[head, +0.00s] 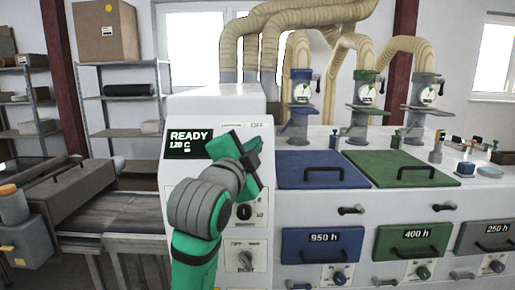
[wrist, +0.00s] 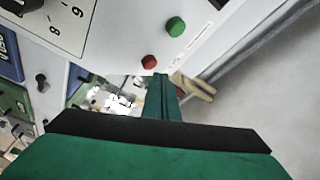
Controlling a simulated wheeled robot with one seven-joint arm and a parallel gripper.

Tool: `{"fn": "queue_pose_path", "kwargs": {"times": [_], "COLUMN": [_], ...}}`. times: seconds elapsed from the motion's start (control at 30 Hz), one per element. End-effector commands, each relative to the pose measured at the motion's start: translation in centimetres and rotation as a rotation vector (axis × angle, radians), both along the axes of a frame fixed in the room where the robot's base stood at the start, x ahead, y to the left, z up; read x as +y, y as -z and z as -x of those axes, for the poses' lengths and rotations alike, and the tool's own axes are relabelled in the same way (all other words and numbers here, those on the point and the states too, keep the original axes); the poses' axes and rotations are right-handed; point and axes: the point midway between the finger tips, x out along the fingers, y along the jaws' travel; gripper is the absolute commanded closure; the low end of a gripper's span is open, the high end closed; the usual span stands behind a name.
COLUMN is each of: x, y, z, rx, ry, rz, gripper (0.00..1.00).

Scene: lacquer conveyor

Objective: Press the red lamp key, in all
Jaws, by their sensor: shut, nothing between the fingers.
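A round red key (wrist: 149,62) sits on the white control panel, beside a round green key (wrist: 175,26), in the wrist view. My gripper (wrist: 160,78) is shut and empty, its tips showing just beside the red key in the picture. I cannot tell whether they touch it. In the head view my gripper (head: 254,146) is in front of the white cabinet (head: 220,103), at the right of the panel. The arm and gripper hide part of the panel there, and I cannot make out the red key.
A display (head: 188,142) reads READY 120 C. A black dial (head: 244,212) and a rotary switch (head: 246,259) are lower on the panel. Blue (head: 322,170) and green (head: 400,167) lids with handles lie to the right. A conveyor (head: 110,215) is at the left.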

Motion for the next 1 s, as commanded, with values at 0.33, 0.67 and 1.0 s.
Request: {"fn": "queue_pose_path", "kwargs": {"times": [0.33,0.67,1.0], "x": [-0.17,-0.17,-0.19], "y": [0.50,0.52,0.72], "z": [-0.70,-0.71,-0.95], "rx": [0.000,0.000,0.000], "ry": [0.001,0.001,0.001], "rz": [0.000,0.000,0.000], "gripper": [1.00,1.00,1.00]}}
